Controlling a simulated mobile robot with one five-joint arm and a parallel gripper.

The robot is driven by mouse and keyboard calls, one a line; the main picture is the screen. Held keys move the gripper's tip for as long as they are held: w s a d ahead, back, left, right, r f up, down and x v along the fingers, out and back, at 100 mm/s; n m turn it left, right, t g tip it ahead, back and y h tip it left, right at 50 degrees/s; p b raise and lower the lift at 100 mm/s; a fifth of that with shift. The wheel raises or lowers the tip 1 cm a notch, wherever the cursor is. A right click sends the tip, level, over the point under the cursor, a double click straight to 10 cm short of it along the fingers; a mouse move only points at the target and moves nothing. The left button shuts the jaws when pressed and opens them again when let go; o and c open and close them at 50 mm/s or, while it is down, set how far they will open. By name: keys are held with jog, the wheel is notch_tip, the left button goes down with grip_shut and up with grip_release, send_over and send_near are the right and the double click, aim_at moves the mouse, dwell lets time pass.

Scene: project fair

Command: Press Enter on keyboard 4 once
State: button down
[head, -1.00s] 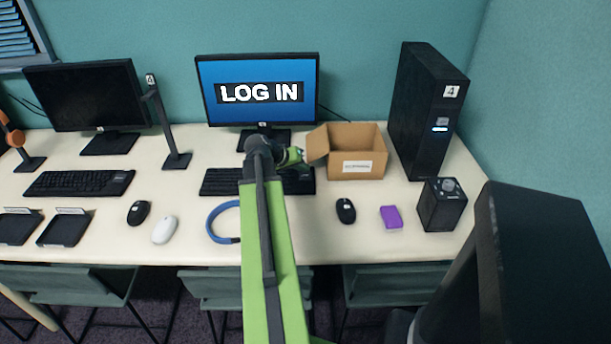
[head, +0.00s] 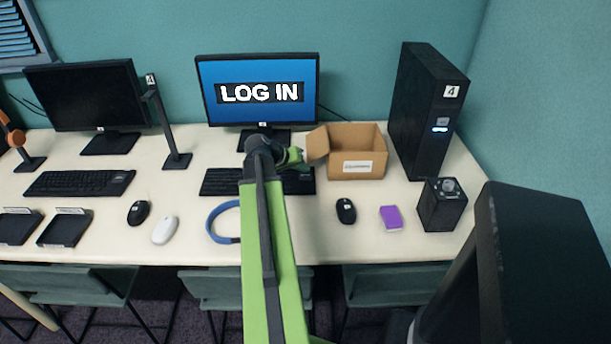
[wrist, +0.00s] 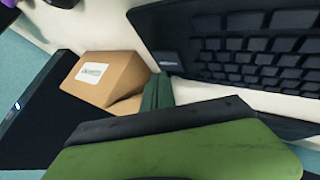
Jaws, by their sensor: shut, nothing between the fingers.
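The black keyboard (head: 220,182) lies in front of the lit monitor (head: 262,68), which reads "LOG IN". My arm hides the keyboard's middle. No number is readable on the keyboard. In the wrist view the keyboard (wrist: 240,50) fills the upper right, with several key rows visible; I cannot make out the Enter key's label. My gripper (head: 296,157) is shut and empty, beyond the keyboard's right part in the head view and beside the cardboard box. In the wrist view its dark green fingertips (wrist: 157,92) appear near the keyboard's end, apparently above the desk; contact is not visible.
An open cardboard box (head: 357,168) stands close to my gripper's right. A black tower marked 4 (head: 420,110) stands farther right. A black mouse (head: 346,210), purple block (head: 391,217) and blue ring (head: 220,238) lie on the desk's front half.

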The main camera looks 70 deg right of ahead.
aim_at(303, 176)
jog(key=shift+f+b, duration=0.45)
jog(key=shift+f+b, duration=0.4)
dwell(0.6)
jog(key=shift+r, duration=0.1)
jog(key=shift+r+p, duration=0.75)
jog(key=shift+p, duration=0.1)
notch_tip(303, 176, up, 5)
jog(key=p, duration=0.5)
jog(key=shift+r, duration=0.1)
dwell(0.4)
